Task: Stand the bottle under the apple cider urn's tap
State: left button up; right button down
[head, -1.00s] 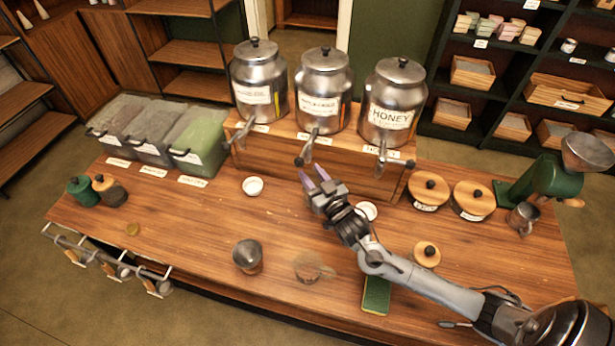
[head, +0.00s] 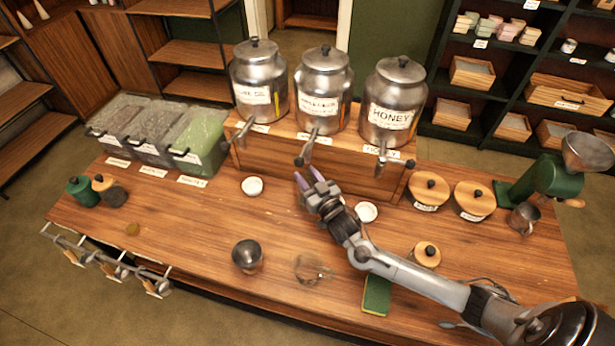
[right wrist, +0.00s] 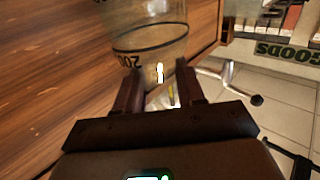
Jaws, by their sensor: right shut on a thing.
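The apple cider urn (head: 323,85) is the middle of three metal urns on a wooden stand. Its tap (head: 305,153) points toward the front. My right gripper (head: 309,178) is just in front of and below this tap in the head view. In the right wrist view its fingers (right wrist: 158,90) are shut on the clear bottle (right wrist: 150,35), which bears printed "200" marks. The bottle is see-through and hard to make out in the head view, so I cannot tell whether its base touches the table. My left gripper is not in view.
The honey urn (head: 395,100) stands to the right, another urn (head: 260,80) to the left. Small white bowls (head: 252,186) (head: 367,212) sit near the stand. A metal cup (head: 247,255) and a glass mug (head: 308,268) stand in front.

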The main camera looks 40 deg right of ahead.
jog(key=c, duration=0.7)
grip_release()
jog(key=shift+f, duration=0.1)
jog(key=shift+o, duration=0.2)
jog(key=s+a, duration=0.2)
jog(key=s, duration=1)
jog(key=shift+w, duration=0.1)
